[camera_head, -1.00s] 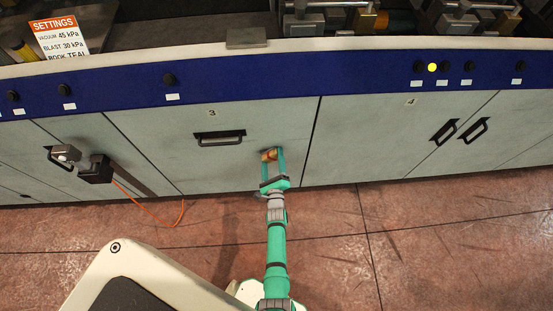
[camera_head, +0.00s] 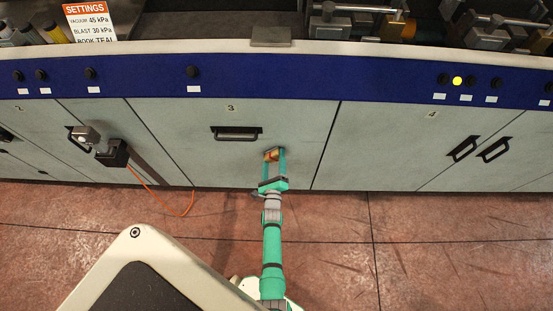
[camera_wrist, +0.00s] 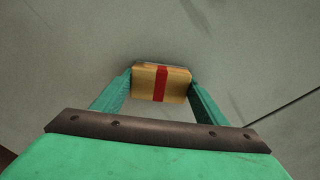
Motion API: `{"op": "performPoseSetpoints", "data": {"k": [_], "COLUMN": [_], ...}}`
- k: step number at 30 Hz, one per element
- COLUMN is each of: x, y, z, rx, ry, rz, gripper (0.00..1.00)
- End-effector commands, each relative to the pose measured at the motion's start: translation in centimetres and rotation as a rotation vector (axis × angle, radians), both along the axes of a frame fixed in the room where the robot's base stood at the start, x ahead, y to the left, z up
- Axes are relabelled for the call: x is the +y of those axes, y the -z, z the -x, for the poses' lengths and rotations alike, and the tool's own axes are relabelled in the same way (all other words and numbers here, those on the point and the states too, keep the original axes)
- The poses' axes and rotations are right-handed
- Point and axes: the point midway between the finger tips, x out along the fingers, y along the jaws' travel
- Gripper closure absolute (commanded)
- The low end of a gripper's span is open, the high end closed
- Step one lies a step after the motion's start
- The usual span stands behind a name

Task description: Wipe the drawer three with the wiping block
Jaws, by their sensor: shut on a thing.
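Drawer three (camera_head: 205,145) is a grey-green front panel with a dark handle (camera_head: 237,134) and the number 3 above it. My gripper (camera_head: 273,160) is in front of the panel's lower right part, to the right of and below the handle. It is shut on the wiping block (camera_head: 272,154), a tan block with a red band. In the wrist view the block (camera_wrist: 147,82) sits between the two teal fingers, with its dark far side at or very close to the grey panel (camera_wrist: 240,50). I cannot tell for certain whether it touches. Dark smudges show on the panel in the wrist view.
Panel four (camera_head: 385,140) with two dark handles lies to the right, past a dark seam. At left, a dark box (camera_head: 114,153) with an orange cable (camera_head: 180,212) sticks out from the panels. A blue strip with knobs (camera_head: 300,75) runs above. Reddish floor (camera_head: 450,240) lies below.

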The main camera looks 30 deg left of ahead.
Motion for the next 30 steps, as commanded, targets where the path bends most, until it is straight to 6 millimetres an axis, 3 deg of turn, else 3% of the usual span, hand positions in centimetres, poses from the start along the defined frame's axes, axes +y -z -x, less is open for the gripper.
{"op": "performPoseSetpoints", "data": {"k": [12,30], "x": [2.5,2.0], "y": [0.0,-1.6], "z": [1.2,1.0], "rx": [0.000,-0.001], "ry": [0.000,0.001], "rz": [0.000,0.000], "gripper": [0.52,0.52]}}
